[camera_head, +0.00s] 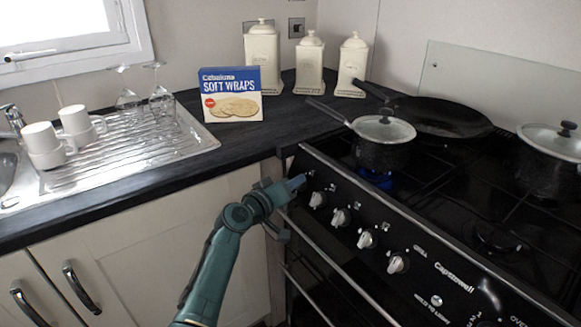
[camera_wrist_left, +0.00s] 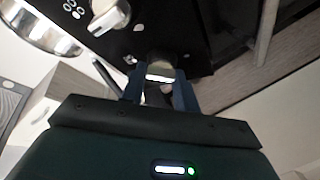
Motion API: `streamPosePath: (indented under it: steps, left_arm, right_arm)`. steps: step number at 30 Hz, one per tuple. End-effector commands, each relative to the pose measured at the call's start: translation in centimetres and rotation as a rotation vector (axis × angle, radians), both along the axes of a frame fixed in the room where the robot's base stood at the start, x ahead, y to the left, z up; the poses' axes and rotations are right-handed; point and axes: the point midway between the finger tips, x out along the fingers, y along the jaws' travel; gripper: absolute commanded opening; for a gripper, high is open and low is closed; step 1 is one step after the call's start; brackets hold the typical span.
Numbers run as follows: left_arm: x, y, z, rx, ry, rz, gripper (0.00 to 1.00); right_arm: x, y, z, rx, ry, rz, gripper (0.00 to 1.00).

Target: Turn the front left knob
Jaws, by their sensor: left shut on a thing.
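The black cooker's front panel carries a row of pale knobs. My left gripper (camera_head: 295,183) reaches the left end of this row and largely hides the knob there in the head view. In the left wrist view the end knob (camera_wrist_left: 160,70) sits between the two fingers, which are shut on it. The neighbouring knob (camera_head: 317,200) is free, to the right of the gripper; it also shows in the left wrist view (camera_wrist_left: 108,18). A blue flame (camera_head: 376,179) burns under the lidded saucepan (camera_head: 383,150) on the front left burner. My right gripper is in neither view.
More knobs, such as this one (camera_head: 366,239), continue to the right. A frying pan (camera_head: 430,117) and another lidded pot (camera_head: 548,165) stand on the hob. Left of the cooker, the dark worktop (camera_head: 190,176) holds a soft wraps box (camera_head: 232,94); a cupboard (camera_head: 150,245) is below.

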Motion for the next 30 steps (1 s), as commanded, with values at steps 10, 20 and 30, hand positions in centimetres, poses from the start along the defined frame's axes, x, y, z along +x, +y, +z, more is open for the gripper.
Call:
streamPosePath:
  steps: [10,20,30]
  left_arm:
    - [-0.1,-0.1,0.6,-0.152,0.215,0.119,0.08]
    - [-0.1,-0.2,0.2,-0.234,0.327,0.182,0.08]
    - [-0.1,-0.1,-0.1,-0.253,0.353,0.200,0.08]
  right_arm:
    - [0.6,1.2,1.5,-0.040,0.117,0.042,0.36]
    - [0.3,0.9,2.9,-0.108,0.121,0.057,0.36]
    - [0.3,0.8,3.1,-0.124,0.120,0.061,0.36]
